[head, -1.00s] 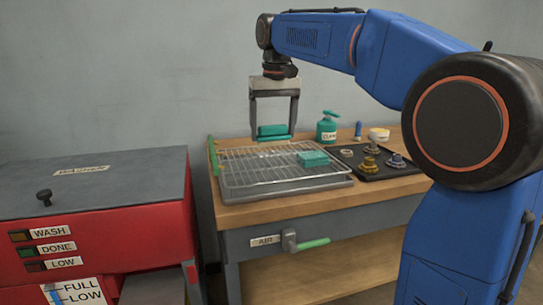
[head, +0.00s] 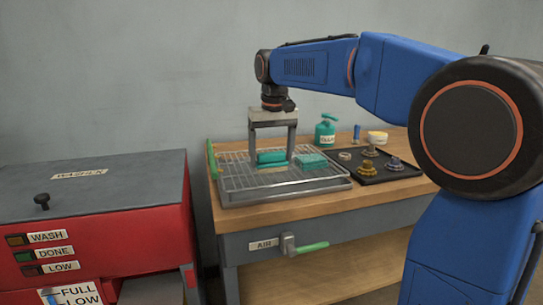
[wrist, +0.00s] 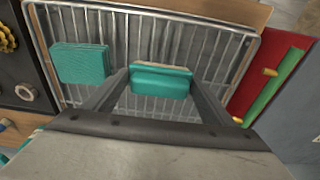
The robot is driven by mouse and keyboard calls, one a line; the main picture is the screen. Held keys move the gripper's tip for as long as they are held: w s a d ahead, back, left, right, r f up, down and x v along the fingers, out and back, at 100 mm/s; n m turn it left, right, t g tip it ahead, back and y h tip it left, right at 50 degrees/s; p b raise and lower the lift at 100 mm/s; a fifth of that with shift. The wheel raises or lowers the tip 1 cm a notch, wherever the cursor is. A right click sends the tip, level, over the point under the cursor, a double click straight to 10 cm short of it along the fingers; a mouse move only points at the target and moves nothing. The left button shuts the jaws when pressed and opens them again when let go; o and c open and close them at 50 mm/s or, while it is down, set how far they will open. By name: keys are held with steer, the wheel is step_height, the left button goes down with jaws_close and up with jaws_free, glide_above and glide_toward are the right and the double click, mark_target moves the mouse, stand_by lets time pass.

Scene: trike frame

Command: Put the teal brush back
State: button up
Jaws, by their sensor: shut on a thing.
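The teal brush (head: 271,157), with a tan strip along its lower edge, is between the two fingers of my gripper (head: 271,162). My gripper is shut on it, low over the wire rack (head: 235,180). I cannot tell whether the brush touches the wires. In the wrist view the brush (wrist: 160,84) lies level across the fingers, with the wire rack (wrist: 215,50) beneath it. A teal ribbed block (head: 312,161) lies on the rack just right of the brush; in the wrist view this block (wrist: 78,63) is to the left.
A black tray (head: 395,174) with knobbed parts and a ring stands right of the rack. A teal pump bottle (head: 325,131) stands behind. A red washer cabinet (head: 100,225) is at the left. A green-handled air valve (head: 300,246) is on the bench front.

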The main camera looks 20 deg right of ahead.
mark_target(273, 164)
steer(key=o, duration=1.2)
steer(key=shift+c, duration=0.2)
step_height(273, 164, up, 12)
steer(key=s, duration=0.1)
steer(key=shift+s, duration=0.2)
steer(key=s+d+f+t, duration=0.1)
steer(key=s+d+f, duration=0.2)
steer(key=s+f, duration=1.3)
steer(key=s+d+f+t, duration=0.2)
steer(key=s+d+f, duration=0.2)
steer(key=s+f, duration=1.2)
